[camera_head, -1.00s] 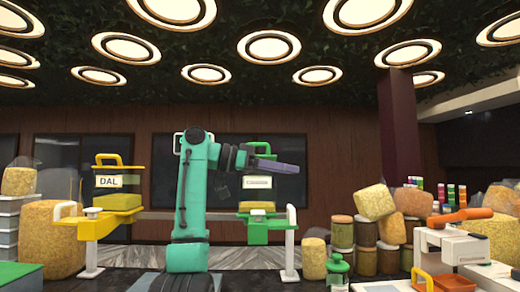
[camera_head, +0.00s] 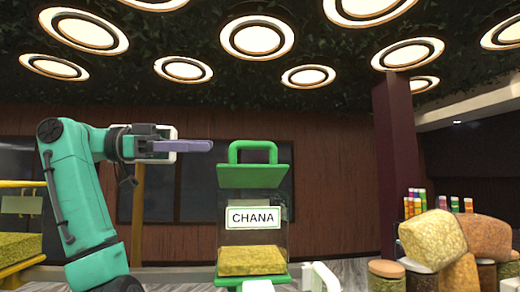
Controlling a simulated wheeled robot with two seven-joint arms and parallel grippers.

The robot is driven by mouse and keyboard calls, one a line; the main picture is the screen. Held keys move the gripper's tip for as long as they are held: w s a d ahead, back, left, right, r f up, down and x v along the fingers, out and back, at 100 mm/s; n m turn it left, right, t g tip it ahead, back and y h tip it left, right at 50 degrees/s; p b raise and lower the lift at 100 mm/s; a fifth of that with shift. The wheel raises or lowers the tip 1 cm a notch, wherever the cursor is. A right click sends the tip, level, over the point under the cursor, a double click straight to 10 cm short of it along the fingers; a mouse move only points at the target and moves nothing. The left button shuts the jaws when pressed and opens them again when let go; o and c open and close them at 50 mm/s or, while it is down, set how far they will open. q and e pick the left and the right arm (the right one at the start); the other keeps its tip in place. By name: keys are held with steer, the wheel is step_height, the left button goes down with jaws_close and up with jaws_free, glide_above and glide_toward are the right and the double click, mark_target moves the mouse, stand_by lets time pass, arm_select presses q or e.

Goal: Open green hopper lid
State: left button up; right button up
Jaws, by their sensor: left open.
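The green hopper (camera_head: 253,205) stands ahead in the head view, a clear bin labelled CHANA with yellow grain in its bottom. Its green lid (camera_head: 254,176) lies across the top and looks shut, with an upright green loop handle (camera_head: 253,145) on it. My left gripper (camera_head: 208,146) is open and empty. Its fingers point right, at about handle height in the picture, with a gap in the picture between their tips and the handle. The fingers are seen side-on and overlap. My right gripper is not in view.
A yellow hopper (camera_head: 20,205) is cut off at the left edge behind my left arm. Stacked grain sacks (camera_head: 433,240) and jars (camera_head: 386,277) stand at the right, with a dark red pillar (camera_head: 396,165) behind. White parts (camera_head: 320,277) show low beside the green hopper.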

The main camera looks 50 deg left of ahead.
mark_target(265, 146)
arm_select(q)
steer(key=x, duration=1.3)
steer(key=shift+w, duration=0.15)
steer(key=shift+s+d+r, duration=0.1)
steer(key=shift+s+d, duration=0.15)
steer(key=shift+d, duration=0.2)
steer(key=shift+a, duration=0.1)
jaws_close()
